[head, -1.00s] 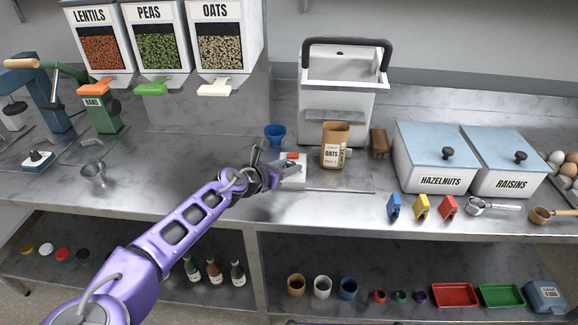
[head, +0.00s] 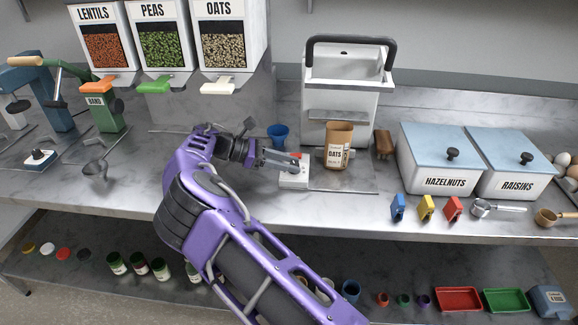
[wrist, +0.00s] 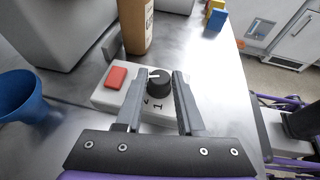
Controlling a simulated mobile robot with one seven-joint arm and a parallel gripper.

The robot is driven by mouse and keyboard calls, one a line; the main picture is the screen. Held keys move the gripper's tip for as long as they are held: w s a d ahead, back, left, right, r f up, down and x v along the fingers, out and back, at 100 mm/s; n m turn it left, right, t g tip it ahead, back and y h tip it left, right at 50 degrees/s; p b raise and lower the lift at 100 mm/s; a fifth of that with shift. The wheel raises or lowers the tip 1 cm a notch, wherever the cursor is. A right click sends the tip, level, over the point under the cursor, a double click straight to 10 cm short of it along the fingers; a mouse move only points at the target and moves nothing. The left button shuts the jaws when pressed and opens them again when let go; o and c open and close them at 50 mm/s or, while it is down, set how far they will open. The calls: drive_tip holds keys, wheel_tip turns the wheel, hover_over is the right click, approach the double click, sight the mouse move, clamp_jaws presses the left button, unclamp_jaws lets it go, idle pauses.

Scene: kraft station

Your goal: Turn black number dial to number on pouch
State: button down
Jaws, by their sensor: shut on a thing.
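A white control box (head: 294,180) sits on the counter in front of the white machine. In the wrist view it carries a red button (wrist: 117,76) and a black number dial (wrist: 158,84), with printed digits, including a 1, on the near side. The dial has a white pointer mark on top. My gripper (wrist: 161,80) is at the box with one finger on each side of the dial, shut on it. It also shows in the head view (head: 296,160). The brown OATS pouch (head: 338,158) stands upright just right of the box; its small number is too small to read.
A blue cup (head: 278,136) stands behind my gripper and appears at the left of the wrist view (wrist: 22,98). The white machine (head: 345,85) is behind the pouch. Colored clips (head: 426,208) and lidded bins (head: 437,160) lie to the right. The counter left of my wrist is mostly clear.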

drive_tip(key=shift+w+d+f+m+g+b, duration=0.1)
drive_tip(key=shift+f+m+g+b, duration=0.25)
drive_tip(key=shift+m+g, duration=0.4)
drive_tip(key=shift+f+m+g+b, duration=0.1)
drive_tip(key=shift+m+g+b, duration=0.4)
drive_tip(key=shift+m+g, duration=0.5)
drive_tip(key=c, duration=0.5)
unclamp_jaws()
drive_tip(key=shift+w+r, duration=0.1)
drive_tip(key=shift+r, duration=0.25)
